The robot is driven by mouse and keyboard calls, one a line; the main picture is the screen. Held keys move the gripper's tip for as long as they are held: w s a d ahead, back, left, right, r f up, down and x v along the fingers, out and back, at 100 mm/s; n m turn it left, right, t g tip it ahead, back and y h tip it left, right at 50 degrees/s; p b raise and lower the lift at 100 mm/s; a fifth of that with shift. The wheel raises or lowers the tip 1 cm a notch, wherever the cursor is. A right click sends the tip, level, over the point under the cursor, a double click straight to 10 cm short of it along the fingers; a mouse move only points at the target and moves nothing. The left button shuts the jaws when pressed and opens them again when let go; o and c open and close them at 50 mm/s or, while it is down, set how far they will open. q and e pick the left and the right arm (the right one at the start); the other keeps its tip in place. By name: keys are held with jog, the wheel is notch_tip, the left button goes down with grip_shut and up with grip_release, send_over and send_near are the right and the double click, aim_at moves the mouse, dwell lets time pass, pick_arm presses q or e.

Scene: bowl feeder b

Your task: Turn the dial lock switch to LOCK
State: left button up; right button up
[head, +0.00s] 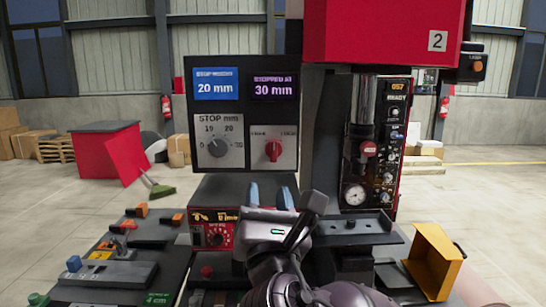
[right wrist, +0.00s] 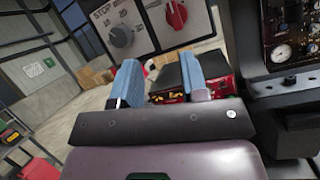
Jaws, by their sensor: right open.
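The dial lock switch is a red knob (head: 273,149) on a pale plate with small lettering, on the dark panel. Its pointer looks upright, and the lettering is too small to read surely. It also shows at the top of the right wrist view (right wrist: 176,14). Left of it is the grey STOP mm dial (head: 218,146). My right gripper (head: 270,197) is below the switch and apart from it, with its blue fingertips pointing up. In the right wrist view its fingers (right wrist: 161,82) are spread and empty. My left gripper is not in view.
Above the dials, two displays read 20 mm (head: 216,85) and 30 mm (head: 274,87). A red-fronted box (head: 213,235) stands under the panel. A column with a gauge (head: 355,194) stands to the right. A yellow tray (head: 434,262) is at lower right.

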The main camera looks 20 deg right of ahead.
aim_at(274, 153)
jog(key=shift+n+g+h, duration=0.4)
jog(key=shift+n+h, duration=0.5)
jog(key=x, duration=0.6)
jog(key=d+p+x, duration=0.1)
jog(key=x, duration=0.2)
jog(key=shift+w+d+f, duration=0.1)
jog(key=shift+w+d, duration=0.25)
jog(key=shift+w, duration=0.4)
jog(key=shift+r, duration=0.25)
jog(key=c, duration=0.6)
